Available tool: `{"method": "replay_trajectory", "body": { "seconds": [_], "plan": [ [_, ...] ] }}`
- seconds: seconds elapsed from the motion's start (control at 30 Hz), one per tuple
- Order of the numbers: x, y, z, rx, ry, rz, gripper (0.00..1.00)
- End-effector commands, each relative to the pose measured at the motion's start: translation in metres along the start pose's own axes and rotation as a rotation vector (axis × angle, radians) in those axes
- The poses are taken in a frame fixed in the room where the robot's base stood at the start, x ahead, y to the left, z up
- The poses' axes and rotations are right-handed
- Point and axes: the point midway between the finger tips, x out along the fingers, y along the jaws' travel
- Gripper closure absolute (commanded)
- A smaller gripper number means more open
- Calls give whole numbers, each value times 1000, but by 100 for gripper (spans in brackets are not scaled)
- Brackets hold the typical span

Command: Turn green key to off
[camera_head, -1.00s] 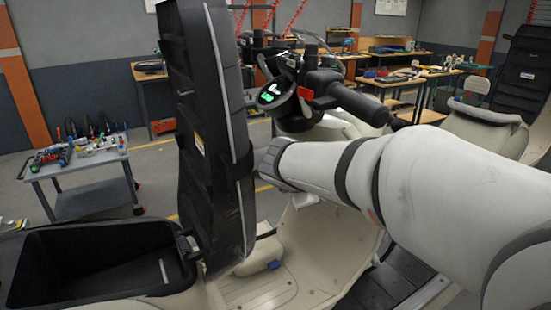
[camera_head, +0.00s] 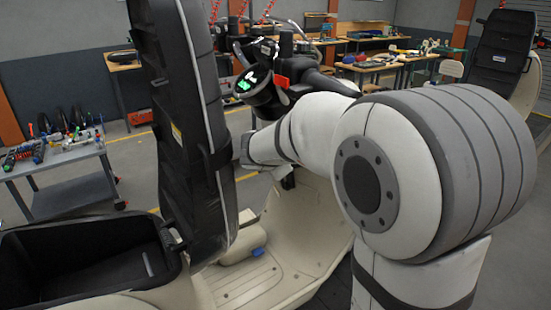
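A cream scooter (camera_head: 300,240) stands on the conveyor with its black seat (camera_head: 185,130) raised upright. Its dashboard (camera_head: 253,85) shows a lit green display near the handlebar. I cannot make out the green key in this view; my arm covers much of the area below the handlebar. My arm reaches in from the right, and its far end comes up close to the right edge of the raised seat. My gripper's fingers do not show, so whether they are open or shut is hidden.
An open black storage bin (camera_head: 90,255) lies below the raised seat. A tool cart (camera_head: 65,165) stands at the left. A second scooter's raised seat (camera_head: 500,60) is at the far right. Workbenches (camera_head: 380,62) line the back. A small blue part (camera_head: 258,252) sits on the scooter's floor.

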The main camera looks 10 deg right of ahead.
Motion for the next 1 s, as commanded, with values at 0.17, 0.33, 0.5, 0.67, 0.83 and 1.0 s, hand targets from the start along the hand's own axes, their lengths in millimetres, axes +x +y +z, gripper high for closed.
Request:
{"method": "replay_trajectory", "body": {
  "seconds": [0.17,0.33,0.5,0.67,0.83,1.0],
  "plan": [
    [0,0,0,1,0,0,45],
    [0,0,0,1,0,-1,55],
    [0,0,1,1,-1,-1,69],
    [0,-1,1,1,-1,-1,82],
    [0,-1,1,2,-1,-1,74],
    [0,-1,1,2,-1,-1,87]
  ]
}}
